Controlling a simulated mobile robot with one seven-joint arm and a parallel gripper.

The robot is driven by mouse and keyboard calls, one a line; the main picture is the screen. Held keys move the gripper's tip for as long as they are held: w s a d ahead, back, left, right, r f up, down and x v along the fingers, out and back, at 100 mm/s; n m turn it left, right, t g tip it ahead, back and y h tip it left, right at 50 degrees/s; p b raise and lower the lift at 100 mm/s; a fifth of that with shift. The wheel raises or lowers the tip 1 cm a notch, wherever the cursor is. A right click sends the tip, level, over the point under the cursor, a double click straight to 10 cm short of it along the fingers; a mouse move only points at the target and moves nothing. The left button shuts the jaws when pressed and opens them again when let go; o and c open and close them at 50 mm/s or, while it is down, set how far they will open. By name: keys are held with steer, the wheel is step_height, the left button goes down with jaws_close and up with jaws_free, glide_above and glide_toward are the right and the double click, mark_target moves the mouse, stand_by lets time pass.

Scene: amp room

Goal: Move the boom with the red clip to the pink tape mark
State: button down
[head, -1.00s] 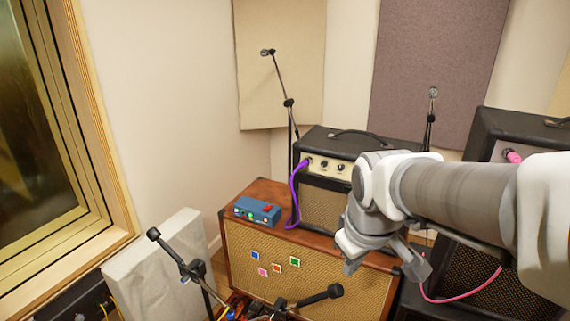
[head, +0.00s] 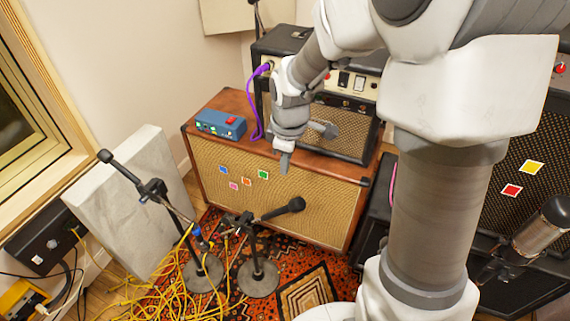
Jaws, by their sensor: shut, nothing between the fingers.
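A pink tape mark (head: 233,185) is on the tan grille of the wooden speaker cabinet (head: 330,215), below a blue mark (head: 223,170) and beside an orange mark (head: 246,181) and a green mark (head: 263,174). Two low mic stands are in front of the cabinet. The left boom (head: 129,175) slants up to the left; the right boom (head: 272,212) reaches right, its dark mic (head: 297,205) in front of the grille. My gripper (head: 285,164) is shut and empty, pointing down in front of the cabinet's upper grille, right of the green mark.
A blue pedal box (head: 220,124) and a black amp (head: 345,133) with a purple cable stand on the cabinet. A grey panel (head: 135,205) leans at left. Yellow cables (head: 165,292) tangle around the stand bases. A large mic (head: 540,228) is at right, near dark speakers.

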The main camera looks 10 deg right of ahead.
steer(key=b, duration=0.2)
glide_above(294, 201)
steer(key=a, duration=0.3)
step_height(294, 201, down, 10)
steer(key=shift+d+f, duration=0.75)
steer(key=shift+d, duration=0.2)
steer(key=shift+d+f, duration=0.35)
steer(key=shift+f, duration=0.05)
steer(key=shift+f+b, duration=0.1)
steer(key=shift+b, duration=0.2)
steer(key=shift+s+d+f, duration=0.2)
steer(key=shift+d+f, duration=0.05)
steer(key=shift+f, duration=0.05)
steer(key=s+d+f+b, duration=0.3)
steer(key=s+d+f, duration=0.1)
steer(key=d+f, duration=0.1)
steer(key=shift+d+f, duration=0.2)
steer(key=shift+f, duration=0.05)
